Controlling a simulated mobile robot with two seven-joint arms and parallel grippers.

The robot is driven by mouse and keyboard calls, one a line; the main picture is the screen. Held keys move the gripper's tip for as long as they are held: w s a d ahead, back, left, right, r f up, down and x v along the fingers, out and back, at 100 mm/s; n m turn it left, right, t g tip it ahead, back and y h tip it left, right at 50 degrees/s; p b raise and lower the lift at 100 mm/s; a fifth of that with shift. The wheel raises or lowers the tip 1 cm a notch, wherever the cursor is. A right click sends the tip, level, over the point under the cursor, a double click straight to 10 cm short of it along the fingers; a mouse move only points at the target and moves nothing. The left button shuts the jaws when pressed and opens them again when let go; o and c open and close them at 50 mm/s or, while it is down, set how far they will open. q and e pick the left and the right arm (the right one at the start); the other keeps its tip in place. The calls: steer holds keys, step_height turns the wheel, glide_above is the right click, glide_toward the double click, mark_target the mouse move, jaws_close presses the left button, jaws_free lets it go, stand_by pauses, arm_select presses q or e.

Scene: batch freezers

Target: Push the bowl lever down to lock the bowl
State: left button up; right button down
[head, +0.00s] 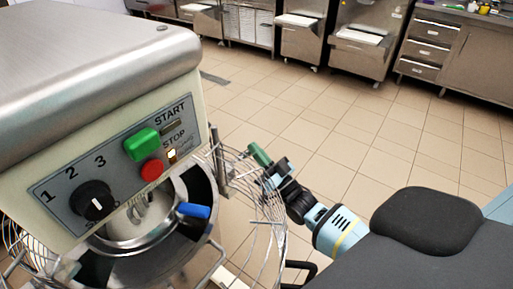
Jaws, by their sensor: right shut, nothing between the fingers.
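The mixer (130,90) fills the left of the head view, with a wire guard (265,225) around its bowl area. A lever with a green grip (259,154) sticks up at the right side of the mixer, and a blue-gripped handle (193,210) sits at the front below the panel. I cannot tell for sure which is the bowl lever. My right gripper (275,176) is shut and empty, close beside the green grip; I cannot tell whether they touch. The bowl is mostly hidden behind the panel and guard. My left gripper is not in view.
The mixer's panel has a green start button (141,143), a red stop button (151,170) and a black speed knob (91,201). Steel counters (300,40) and a drawer unit (428,50) line the far wall. The tiled floor (370,130) between is clear.

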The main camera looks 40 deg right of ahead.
steer(key=shift+f+m+h, duration=0.4)
steer(key=shift+m+h, duration=0.2)
steer(key=shift+m, duration=0.3)
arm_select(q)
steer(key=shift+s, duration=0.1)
